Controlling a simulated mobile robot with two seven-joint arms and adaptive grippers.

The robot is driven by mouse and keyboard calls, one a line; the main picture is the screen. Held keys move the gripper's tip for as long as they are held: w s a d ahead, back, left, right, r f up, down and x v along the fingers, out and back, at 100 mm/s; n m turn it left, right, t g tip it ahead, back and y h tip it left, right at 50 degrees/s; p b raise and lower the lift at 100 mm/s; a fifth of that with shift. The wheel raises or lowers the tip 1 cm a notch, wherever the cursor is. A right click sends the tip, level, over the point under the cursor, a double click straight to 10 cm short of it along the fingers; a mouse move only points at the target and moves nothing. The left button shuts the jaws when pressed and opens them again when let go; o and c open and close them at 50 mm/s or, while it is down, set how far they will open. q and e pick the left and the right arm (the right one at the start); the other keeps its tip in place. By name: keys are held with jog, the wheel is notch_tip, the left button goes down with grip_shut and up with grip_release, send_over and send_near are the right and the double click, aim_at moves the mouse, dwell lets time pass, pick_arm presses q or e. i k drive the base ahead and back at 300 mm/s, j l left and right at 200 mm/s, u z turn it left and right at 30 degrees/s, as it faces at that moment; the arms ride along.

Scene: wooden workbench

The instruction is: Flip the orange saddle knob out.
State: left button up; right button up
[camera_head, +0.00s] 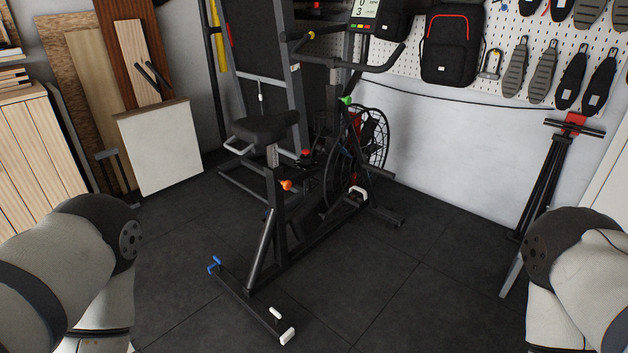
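The orange saddle knob (286,185) sits on the upright seat post of a black exercise bike (277,215), below the dark saddle (264,128). It points to the right of the post. The bike stands on the floor in front of me, near the middle of the camera_head view. My two arms come in at the lower left and lower right edges. Neither gripper shows in the view, and both arms are well apart from the knob.
The dark tiled floor (420,270) is clear to the right of the bike. A blue lever (214,265) and white end caps (287,336) mark its rear foot. A white board (160,147) leans behind left. A folded black stand (550,175) leans at the right.

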aim_at(288, 184)
jog(key=i, duration=1.3)
